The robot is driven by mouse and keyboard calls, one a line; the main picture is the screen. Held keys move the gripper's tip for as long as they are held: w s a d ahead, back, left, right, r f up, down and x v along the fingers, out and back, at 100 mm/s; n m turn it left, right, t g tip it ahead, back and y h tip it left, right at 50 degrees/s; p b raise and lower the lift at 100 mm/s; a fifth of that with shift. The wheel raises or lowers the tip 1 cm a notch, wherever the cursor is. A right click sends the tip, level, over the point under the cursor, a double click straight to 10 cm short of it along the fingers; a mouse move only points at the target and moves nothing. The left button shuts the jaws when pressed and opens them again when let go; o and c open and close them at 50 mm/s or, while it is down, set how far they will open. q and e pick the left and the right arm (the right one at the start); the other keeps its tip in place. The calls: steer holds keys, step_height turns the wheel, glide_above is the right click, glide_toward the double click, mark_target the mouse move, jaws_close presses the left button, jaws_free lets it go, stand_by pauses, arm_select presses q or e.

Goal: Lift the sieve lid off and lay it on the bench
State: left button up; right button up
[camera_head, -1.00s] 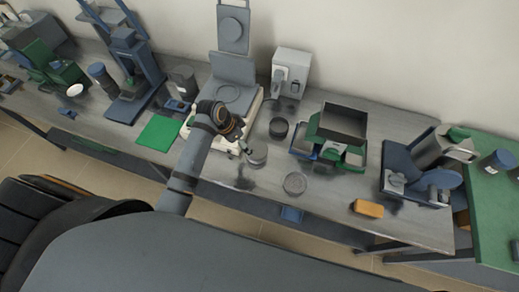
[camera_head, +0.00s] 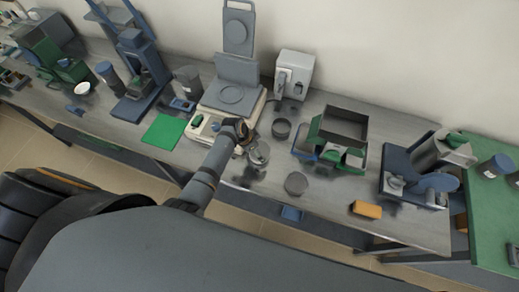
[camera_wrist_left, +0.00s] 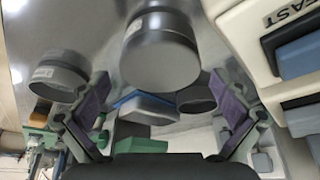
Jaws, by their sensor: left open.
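A round grey sieve (camera_head: 258,153) stands on the bench just in front of the balance. In the left wrist view it is the large grey cylinder (camera_wrist_left: 160,55) at top centre, with a flat closed top that appears to be the lid. My left gripper (camera_head: 249,143) is above and beside it in the head view. In the left wrist view the two fingers of my left gripper (camera_wrist_left: 165,103) are wide apart, with nothing between them held. The sieve is apart from both fingers there. My right gripper is not in view.
A dark round container (camera_head: 280,129) stands behind the sieve, and another round can (camera_head: 295,184) to its right. The balance (camera_head: 232,97) is close on the left, a green-and-grey device (camera_head: 341,127) on the right. Bare bench lies around the orange block (camera_head: 367,209).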

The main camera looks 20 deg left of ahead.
arm_select(q)
steer(key=shift+w+f, duration=0.1)
steer(key=shift+f, duration=0.15)
steer(key=c, duration=1.1)
steer(key=shift+o, duration=0.2)
steer(key=shift+r, duration=0.1)
steer(key=shift+r, duration=0.5)
steer(key=s+r+b, duration=0.3)
steer(key=s+r, duration=0.9)
steer(key=s, duration=0.2)
steer(key=shift+d, duration=0.35)
